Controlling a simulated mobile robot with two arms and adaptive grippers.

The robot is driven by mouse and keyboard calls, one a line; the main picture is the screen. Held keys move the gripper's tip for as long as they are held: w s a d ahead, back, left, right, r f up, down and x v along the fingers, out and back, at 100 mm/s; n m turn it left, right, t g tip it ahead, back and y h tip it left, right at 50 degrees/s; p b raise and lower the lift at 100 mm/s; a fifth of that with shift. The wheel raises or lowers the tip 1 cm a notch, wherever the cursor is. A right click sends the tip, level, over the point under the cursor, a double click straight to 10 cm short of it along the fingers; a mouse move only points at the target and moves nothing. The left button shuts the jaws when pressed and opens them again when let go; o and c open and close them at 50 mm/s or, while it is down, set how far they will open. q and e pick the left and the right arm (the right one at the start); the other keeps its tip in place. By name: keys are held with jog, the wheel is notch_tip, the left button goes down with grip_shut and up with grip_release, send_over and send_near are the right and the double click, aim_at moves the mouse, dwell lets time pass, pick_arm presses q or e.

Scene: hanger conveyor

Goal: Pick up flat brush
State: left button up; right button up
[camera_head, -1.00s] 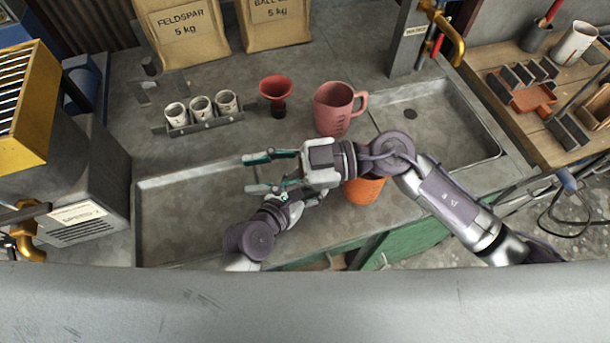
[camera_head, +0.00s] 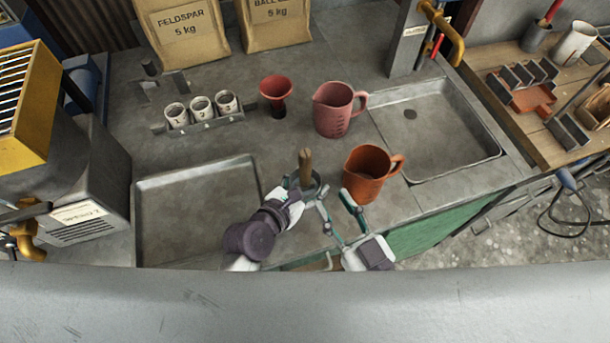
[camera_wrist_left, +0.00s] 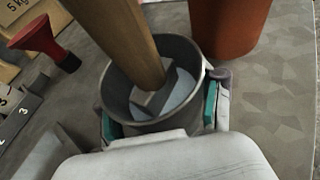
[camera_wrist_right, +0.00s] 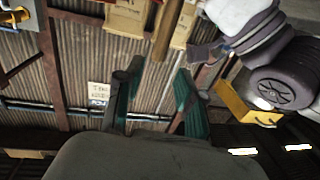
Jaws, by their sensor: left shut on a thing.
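The flat brush (camera_head: 305,167) shows its wooden handle upright in a small grey cup (camera_wrist_left: 118,108); its lower end inside the cup is partly shadowed. My left gripper (camera_wrist_left: 160,115) is shut on the cup, one teal finger on each side of it. In the right wrist view the handle (camera_wrist_right: 165,32) shows beyond the gap between the open fingers (camera_wrist_right: 153,85).
An orange jug (camera_head: 366,178) stands close behind and right of my right gripper. A pink jug (camera_head: 334,118), a red funnel (camera_head: 276,88) and a rack of white cups (camera_head: 203,122) stand farther back. The right sink (camera_head: 440,130) is empty.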

aim_at(308, 164)
jog(key=x, duration=1.1)
jog(key=shift+w+a, duration=0.2)
jog(key=shift+w, duration=0.05)
grip_shut()
